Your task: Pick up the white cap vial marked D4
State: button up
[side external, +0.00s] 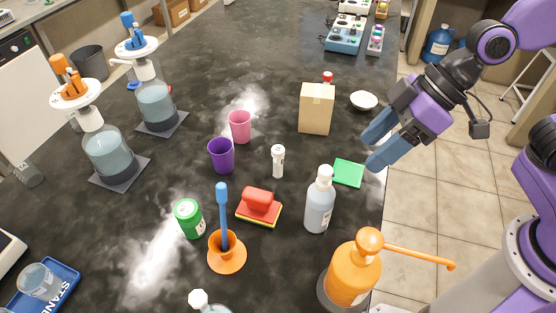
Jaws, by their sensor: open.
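A small vial with a white cap (278,161) stands upright near the middle of the dark bench. Its label is too small to read, so I cannot tell whether it is marked D4. My gripper (372,149) is open and empty, with blue fingers, at the right edge of the bench. It is to the right of the vial and apart from it, above the area by the green square.
A purple cup (221,155) and pink cup (240,126) stand left of the vial. A red-handled block (259,206), clear bottle (319,200) and green square (348,173) lie nearer or right. A cardboard box (316,108) stands behind. An orange pump bottle (352,270) is in front.

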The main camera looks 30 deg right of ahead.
jog(key=w+a+m+t+y, duration=0.2)
jog(key=w+a+t, duration=0.2)
jog(key=w+a, duration=0.4)
jog(key=r+m+t+h, duration=0.1)
jog(key=m+t+h, duration=0.15)
jog(key=t, duration=0.35)
send_over(283, 153)
jog(key=shift+m+y, duration=0.25)
jog(key=shift+m, duration=0.1)
jog(key=f, duration=1.5)
jog(key=shift+w, duration=0.3)
notch_tip(283, 153, down, 2)
jog(key=shift+f, duration=0.1)
jog(key=shift+x, duration=1.05)
jog(key=shift+w+a+f, duration=0.1)
jog(key=shift+w+a, duration=0.15)
jog(key=shift+w, duration=0.15)
jog(key=shift+c, duration=0.2)
jog(key=c, duration=1)
